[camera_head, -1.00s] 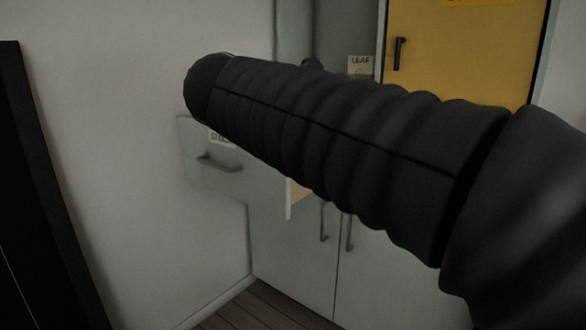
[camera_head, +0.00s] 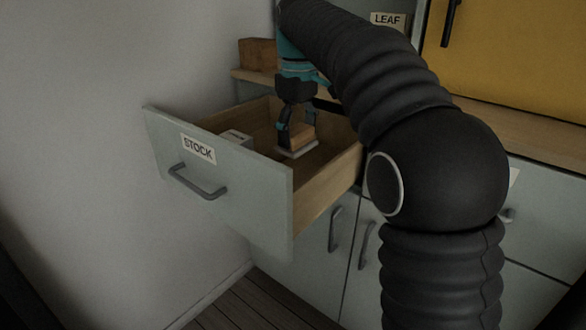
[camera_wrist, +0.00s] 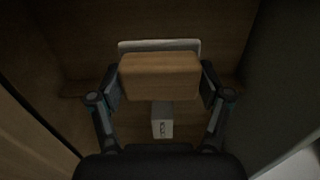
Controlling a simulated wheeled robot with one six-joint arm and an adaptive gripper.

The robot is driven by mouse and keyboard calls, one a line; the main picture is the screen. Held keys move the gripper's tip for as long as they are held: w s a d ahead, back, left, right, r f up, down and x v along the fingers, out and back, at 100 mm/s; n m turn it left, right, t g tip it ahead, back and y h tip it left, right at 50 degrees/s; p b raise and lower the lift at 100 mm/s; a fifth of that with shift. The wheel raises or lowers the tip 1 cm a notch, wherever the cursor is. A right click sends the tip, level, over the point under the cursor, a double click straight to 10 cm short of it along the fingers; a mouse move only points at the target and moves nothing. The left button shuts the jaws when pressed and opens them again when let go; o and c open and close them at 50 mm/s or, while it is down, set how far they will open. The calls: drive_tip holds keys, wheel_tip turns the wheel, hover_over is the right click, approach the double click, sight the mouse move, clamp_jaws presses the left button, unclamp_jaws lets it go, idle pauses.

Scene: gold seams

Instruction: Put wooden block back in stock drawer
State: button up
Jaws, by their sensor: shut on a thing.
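The stock drawer (camera_head: 226,192) is pulled open, with a STOCK label and a bar handle on its pale front. My gripper (camera_head: 297,133) points down inside the drawer, its fingers shut on the wooden block (camera_head: 301,134). In the wrist view the block (camera_wrist: 159,76) sits between the two fingers of my gripper (camera_wrist: 160,88). A thin pale plate (camera_head: 297,150) lies under the block in the head view, and its edge (camera_wrist: 160,45) shows beyond the block in the wrist view. I cannot tell whether the block touches it.
A small pale labelled box (camera_wrist: 162,120) is in the drawer and also shows in the head view (camera_head: 234,137) behind the front panel. A wooden box (camera_head: 258,54) stands on the counter behind. A yellow door (camera_head: 510,50) is at the upper right. Cabinet doors (camera_head: 305,262) are below.

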drive_tip(key=f, duration=0.2)
drive_tip(key=f+b, duration=0.1)
drive_tip(key=f, duration=0.2)
drive_tip(key=shift+a+f, duration=0.25)
drive_tip(key=shift+f, duration=0.15)
drive_tip(key=shift+d+f+b, duration=0.1)
drive_tip(key=shift+f+b, duration=0.45)
drive_tip(key=shift+f, duration=1.3)
drive_tip(key=shift+f, duration=0.1)
drive_tip(key=o, duration=1)
drive_tip(key=shift+c, duration=0.2)
